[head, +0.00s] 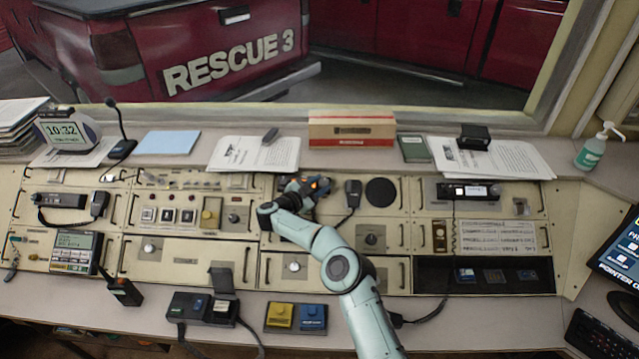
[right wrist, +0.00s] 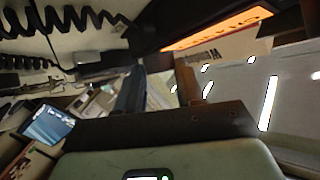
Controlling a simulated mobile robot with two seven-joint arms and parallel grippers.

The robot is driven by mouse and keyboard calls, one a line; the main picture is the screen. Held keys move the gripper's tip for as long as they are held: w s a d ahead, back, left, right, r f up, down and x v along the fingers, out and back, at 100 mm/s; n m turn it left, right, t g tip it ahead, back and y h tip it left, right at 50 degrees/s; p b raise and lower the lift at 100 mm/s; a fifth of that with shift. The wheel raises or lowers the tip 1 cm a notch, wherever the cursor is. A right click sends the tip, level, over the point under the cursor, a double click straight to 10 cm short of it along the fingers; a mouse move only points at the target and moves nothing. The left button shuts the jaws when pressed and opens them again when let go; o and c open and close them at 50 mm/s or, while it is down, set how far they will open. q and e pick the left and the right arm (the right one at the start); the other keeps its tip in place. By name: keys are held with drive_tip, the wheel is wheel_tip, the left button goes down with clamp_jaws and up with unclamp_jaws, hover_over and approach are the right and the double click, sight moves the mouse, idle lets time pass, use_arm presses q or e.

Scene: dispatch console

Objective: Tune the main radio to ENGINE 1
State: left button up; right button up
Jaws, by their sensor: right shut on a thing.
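The main radio (head: 319,182) is in the middle of the console in the head view, its display lit orange. The lit display (right wrist: 217,28) also shows at the top of the right wrist view, its text too slanted to read. My right gripper (head: 306,191) is at the radio's face and covers much of it. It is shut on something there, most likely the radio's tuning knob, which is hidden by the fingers. My left gripper is in neither view.
A hand microphone (head: 352,192) with a coiled cord hangs just right of the radio, beside a round black speaker (head: 381,192). A cardboard box (head: 351,129) and papers (head: 254,154) lie on the ledge behind. A handheld radio (head: 123,291) stands at the front left.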

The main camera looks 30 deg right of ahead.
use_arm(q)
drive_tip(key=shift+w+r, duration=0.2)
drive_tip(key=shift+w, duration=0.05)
use_arm(e)
drive_tip(key=shift+w+r+m+g, duration=0.1)
drive_tip(key=shift+m+g, duration=0.7)
drive_tip(key=o, duration=1)
drive_tip(key=shift+o, duration=0.2)
drive_tip(key=shift+a, duration=0.5)
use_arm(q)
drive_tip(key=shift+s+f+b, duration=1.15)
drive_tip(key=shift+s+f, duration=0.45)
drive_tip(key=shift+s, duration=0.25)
use_arm(e)
drive_tip(key=v, duration=1.2)
drive_tip(key=shift+a, duration=0.2)
